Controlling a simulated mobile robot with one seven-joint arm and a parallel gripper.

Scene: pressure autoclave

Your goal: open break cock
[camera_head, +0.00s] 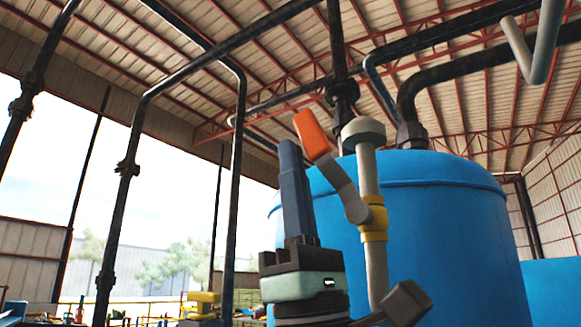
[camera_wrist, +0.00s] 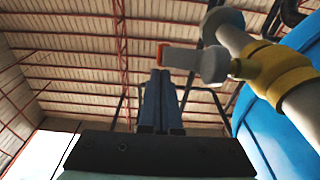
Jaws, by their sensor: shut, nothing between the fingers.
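The break cock is a grey lever (camera_head: 345,190) with an orange grip (camera_head: 312,135). It is mounted at a yellow valve body (camera_head: 374,220) on an upright grey pipe (camera_head: 368,175). The lever slants up and to the left in the head view. In the wrist view the orange grip (camera_wrist: 161,54) shows just above my fingertips and the yellow body (camera_wrist: 275,70) is to the right. My gripper (camera_head: 290,148) is shut and empty, its fingers pointing up, left of the lever and just below the grip. I cannot tell whether they touch.
A large blue tank (camera_head: 450,230) stands behind the pipe and to its right. Dark overhead pipes (camera_head: 200,50) run under the roof, and a vertical dark pipe (camera_head: 122,200) stands at the left. Open air lies left of my gripper.

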